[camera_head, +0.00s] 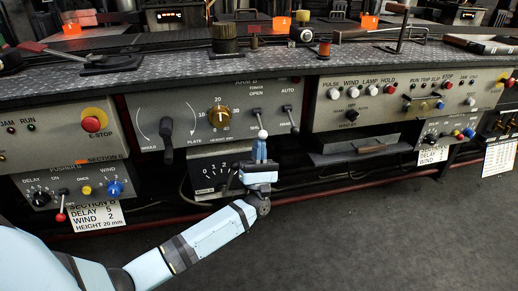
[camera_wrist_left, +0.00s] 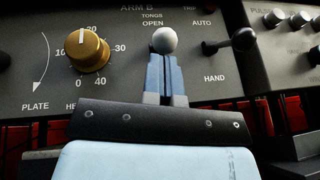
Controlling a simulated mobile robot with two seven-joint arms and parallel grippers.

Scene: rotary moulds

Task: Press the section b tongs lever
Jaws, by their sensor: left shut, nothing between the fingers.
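The tongs lever has a pale ball knob (camera_head: 262,134) on a short stem. It sits on the ARM B panel (camera_head: 190,95), under the label TONGS OPEN. In the left wrist view the knob (camera_wrist_left: 164,40) is right at the tips of my fingers. My left gripper (camera_head: 260,146) has its blue fingers closed together with nothing between them, pointing up at the knob. It also shows in the left wrist view (camera_wrist_left: 165,60). The fingertips overlap the lower edge of the knob, and I cannot tell whether they touch it. My right gripper is not in view.
A black-knobbed lever marked AUTO and HAND (camera_wrist_left: 242,39) stands close to the right. A brass height dial (camera_wrist_left: 88,50) is to the left. The dark MOULD/PLATE lever (camera_head: 166,128) is further left. Open floor (camera_head: 370,230) lies in front.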

